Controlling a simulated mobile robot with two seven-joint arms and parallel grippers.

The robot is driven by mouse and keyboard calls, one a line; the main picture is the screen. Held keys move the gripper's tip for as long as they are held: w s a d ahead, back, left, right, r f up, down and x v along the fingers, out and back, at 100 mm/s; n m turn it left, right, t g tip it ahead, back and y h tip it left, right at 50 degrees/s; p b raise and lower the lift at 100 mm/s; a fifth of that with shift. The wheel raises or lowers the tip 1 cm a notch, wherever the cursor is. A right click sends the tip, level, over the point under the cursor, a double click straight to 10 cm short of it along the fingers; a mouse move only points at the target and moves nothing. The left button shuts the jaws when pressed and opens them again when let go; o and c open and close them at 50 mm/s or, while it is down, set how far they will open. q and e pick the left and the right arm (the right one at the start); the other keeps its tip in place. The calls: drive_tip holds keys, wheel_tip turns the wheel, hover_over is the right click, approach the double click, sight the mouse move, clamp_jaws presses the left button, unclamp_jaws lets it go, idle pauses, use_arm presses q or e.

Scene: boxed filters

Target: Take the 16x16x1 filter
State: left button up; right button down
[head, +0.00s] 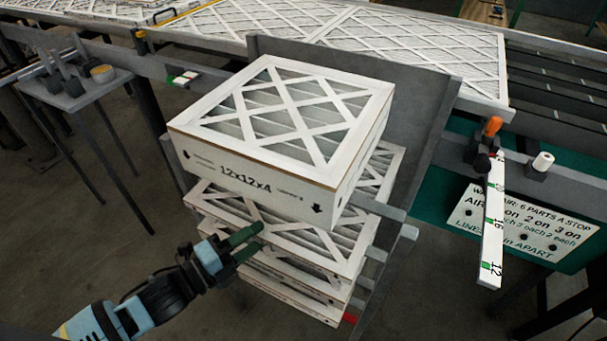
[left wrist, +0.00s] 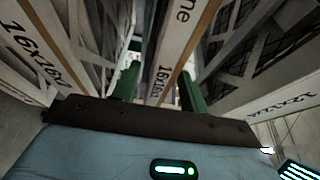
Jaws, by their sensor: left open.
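A stack of thin white framed filters stands under a thick box marked 12x12x4 (head: 245,180). The uppermost thin filter (head: 325,243) sticks out in front beneath that box. My left gripper (head: 258,238) is open at its near left edge, one green finger above the edge and one below. Another filter marked 16x16x1 (left wrist: 30,55) is at left, and the 12x12x4 box (left wrist: 275,103) at right. Contact cannot be told. My right gripper is not in view.
A grey upright panel (head: 425,95) stands right behind the stack. A conveyor with large filters (head: 420,50) runs along the back. A white measuring bar (head: 493,225) and a sign (head: 520,228) are at right. A small stand (head: 75,95) is at left.

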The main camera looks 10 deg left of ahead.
use_arm(q)
drive_tip(key=shift+x, duration=0.9)
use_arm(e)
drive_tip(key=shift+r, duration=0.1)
use_arm(q)
clamp_jaws()
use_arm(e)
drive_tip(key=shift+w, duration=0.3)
use_arm(q)
drive_tip(key=shift+s+r, duration=0.1)
drive_tip(key=shift+r, duration=0.05)
